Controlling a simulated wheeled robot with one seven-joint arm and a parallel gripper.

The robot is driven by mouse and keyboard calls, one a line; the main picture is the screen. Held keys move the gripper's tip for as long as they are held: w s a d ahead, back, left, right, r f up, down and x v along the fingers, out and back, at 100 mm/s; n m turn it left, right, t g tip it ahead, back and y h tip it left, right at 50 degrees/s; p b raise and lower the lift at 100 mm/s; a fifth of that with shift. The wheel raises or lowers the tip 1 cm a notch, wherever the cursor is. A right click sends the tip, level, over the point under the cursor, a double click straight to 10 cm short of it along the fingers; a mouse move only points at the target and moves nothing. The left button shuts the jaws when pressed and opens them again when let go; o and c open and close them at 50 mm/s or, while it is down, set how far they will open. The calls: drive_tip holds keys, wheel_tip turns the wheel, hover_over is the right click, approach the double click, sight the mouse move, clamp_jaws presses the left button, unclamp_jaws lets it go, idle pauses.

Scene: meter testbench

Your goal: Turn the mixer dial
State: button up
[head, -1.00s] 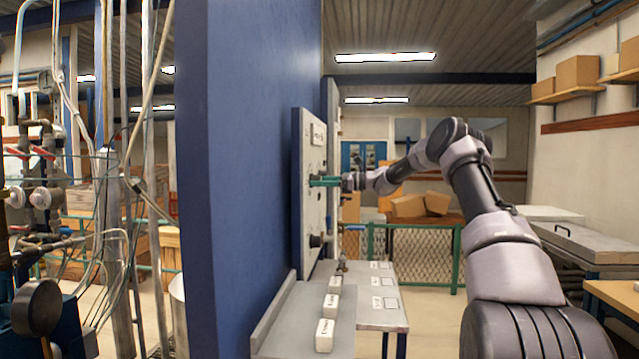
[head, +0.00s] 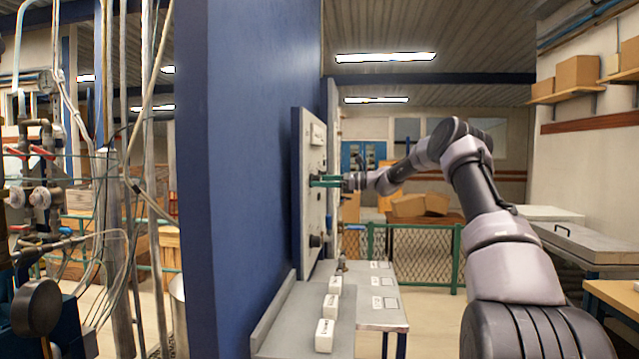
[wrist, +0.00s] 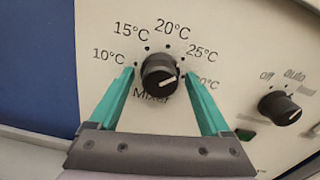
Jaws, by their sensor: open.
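The mixer dial (wrist: 160,76) is a round black knob with a white pointer line, on a pale panel in the wrist view. Temperature marks from 10°C to 25°C curve over it. Another mark at the right is partly hidden by a finger. The pointer line points to the right and slightly up. My gripper (wrist: 158,80) is open, with one green finger on each side of the dial. I cannot tell whether the fingers touch it. In the head view my gripper (head: 326,181) is at the panel, and the dial is not clear there.
A second black knob (wrist: 279,108) marked off and auto sits right of the mixer dial. A blue wall (head: 250,170) stands left of the panel (head: 308,220). Below the panel is a grey bench with white labelled blocks (head: 326,335). The aisle beyond is fenced.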

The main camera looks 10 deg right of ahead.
drive_tip(key=v, duration=1)
drive_tip(key=shift+d, duration=0.2)
drive_tip(key=shift+s, duration=0.1)
drive_tip(key=s+a+r+n+g+h, duration=0.1)
drive_tip(key=s+a+r+n+h, duration=0.1)
drive_tip(key=s+a+n+h, duration=0.5)
drive_tip(key=s+a+r+g+h, duration=0.15)
drive_tip(key=s+a, duration=0.35)
drive_tip(key=s, duration=0.7)
drive_tip(key=s+d+f+n+t+h, duration=0.1)
drive_tip(key=s+d+n+h, duration=0.1)
drive_tip(key=s, duration=0.8)
drive_tip(key=s+d+n+t+h, duration=0.1)
drive_tip(key=s+d+n+h, duration=0.1)
drive_tip(key=s, duration=0.8)
drive_tip(key=s+d+f+n+t+h, duration=0.1)
drive_tip(key=s+d+n+t+h, duration=0.1)
drive_tip(key=s, duration=0.8)
drive_tip(key=shift+s+d+f+n+h, duration=0.35)
drive_tip(key=shift+d+n, duration=0.55)
drive_tip(key=shift+n, duration=0.3)
